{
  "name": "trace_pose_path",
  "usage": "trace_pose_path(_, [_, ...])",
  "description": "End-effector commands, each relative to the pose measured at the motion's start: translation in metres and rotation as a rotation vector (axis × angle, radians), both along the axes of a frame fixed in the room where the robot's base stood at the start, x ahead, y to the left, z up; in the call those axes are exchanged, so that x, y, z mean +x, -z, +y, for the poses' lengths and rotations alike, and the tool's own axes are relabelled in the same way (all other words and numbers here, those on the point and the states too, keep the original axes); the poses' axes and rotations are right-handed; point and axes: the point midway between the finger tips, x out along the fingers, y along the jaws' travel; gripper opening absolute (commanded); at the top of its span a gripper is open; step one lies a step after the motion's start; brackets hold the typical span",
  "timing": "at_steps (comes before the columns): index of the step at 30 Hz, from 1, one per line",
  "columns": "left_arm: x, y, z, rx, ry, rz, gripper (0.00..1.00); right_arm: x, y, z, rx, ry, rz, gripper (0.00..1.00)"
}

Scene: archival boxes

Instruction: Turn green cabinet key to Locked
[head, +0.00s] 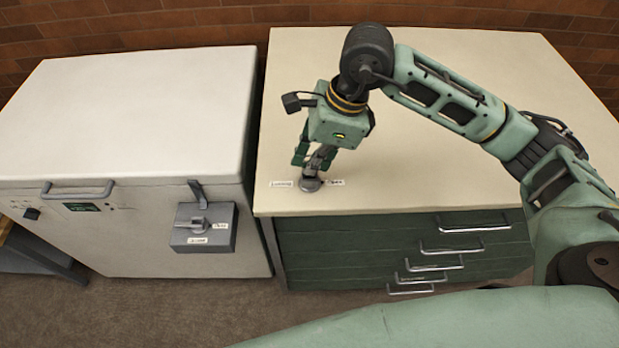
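The green cabinet (350,250) has a cream top (450,170) and several drawers with metal handles. A grey key switch (309,184) sits on its top near the front left corner, between two small white labels. The left label (281,184) seems to read Locked; the right label (336,183) is too small to read surely. My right gripper (313,164) points down at the key switch, with its fingers at or just above it. The fingers partly hide the key, so its angle and any grip on it are unclear. My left gripper is not in view.
A white chest (140,120) stands left of the cabinet, with a handle and a grey latch box (205,227) bearing labels on its front. A narrow gap separates the two. A brick wall (230,25) runs behind. Most of the cabinet top is clear.

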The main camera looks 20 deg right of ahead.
Motion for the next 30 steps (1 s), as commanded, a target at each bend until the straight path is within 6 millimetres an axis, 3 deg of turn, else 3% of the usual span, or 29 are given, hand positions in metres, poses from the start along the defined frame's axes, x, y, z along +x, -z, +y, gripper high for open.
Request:
trace_pose_path(13, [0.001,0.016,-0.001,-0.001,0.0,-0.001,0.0,0.001,-0.002,0.002,0.001,0.509,-0.014,0.0])
trace_pose_path(26, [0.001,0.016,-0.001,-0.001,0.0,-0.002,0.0,0.001,-0.002,0.001,-0.001,0.595,-0.012,0.0])
trace_pose_path(30, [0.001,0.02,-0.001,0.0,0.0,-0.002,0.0,0.0,-0.001,0.003,0.0,0.728,-0.012,0.0])
